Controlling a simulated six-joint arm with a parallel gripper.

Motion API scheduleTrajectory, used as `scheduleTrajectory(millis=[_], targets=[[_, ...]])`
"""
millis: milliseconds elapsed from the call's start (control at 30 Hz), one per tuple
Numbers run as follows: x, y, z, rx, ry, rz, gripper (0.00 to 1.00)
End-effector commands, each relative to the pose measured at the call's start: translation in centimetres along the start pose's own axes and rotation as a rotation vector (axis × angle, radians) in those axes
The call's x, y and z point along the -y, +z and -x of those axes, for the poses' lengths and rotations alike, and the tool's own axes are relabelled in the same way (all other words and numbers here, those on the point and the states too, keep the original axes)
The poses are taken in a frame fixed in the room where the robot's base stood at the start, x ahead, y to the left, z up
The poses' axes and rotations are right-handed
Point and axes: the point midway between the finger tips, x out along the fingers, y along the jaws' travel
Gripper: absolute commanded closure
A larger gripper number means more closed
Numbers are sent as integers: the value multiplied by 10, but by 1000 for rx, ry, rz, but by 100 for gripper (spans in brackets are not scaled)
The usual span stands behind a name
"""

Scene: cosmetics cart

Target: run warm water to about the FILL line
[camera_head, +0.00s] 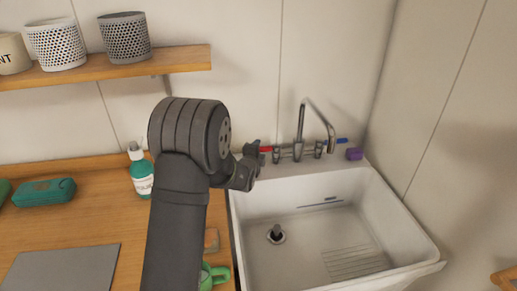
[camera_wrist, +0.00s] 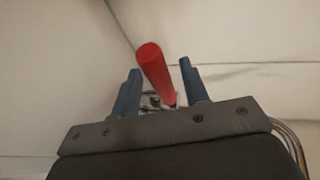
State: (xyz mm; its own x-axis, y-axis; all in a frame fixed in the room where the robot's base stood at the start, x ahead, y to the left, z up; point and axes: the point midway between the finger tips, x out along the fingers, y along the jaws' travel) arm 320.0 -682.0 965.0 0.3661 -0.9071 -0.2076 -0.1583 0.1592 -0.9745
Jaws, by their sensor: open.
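The white sink (camera_head: 437,250) is on the right in the head view, with a chrome tap (camera_head: 299,135) on its back ledge. A red lever (camera_head: 266,149) is at the tap's left and a blue lever (camera_head: 342,141) at its right. A short dark blue line (camera_head: 320,203) with small marking is on the back inner wall; its text is too small to read. No water shows in the basin or from the spout. My gripper (camera_head: 254,154) is at the red lever. In the wrist view, the red lever (camera_wrist: 155,70) stands between my open blue fingers (camera_wrist: 160,68), with gaps on both sides.
A dark round stopper or drain (camera_head: 276,235) is on the basin floor. A purple block (camera_head: 354,154) sits right of the tap. A green bottle (camera_head: 142,180), green mug (camera_head: 213,275) and teal pouch (camera_head: 44,193) are on the wooden counter. A shelf (camera_head: 180,60) holds cups above.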

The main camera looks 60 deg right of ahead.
Motion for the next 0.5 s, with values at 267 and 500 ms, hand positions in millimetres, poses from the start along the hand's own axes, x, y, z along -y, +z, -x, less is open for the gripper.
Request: scheduleTrajectory(millis=[267,500], targets=[[0,0,-24,0,0,0,59],[0,0,-26,0,0,0,59]])
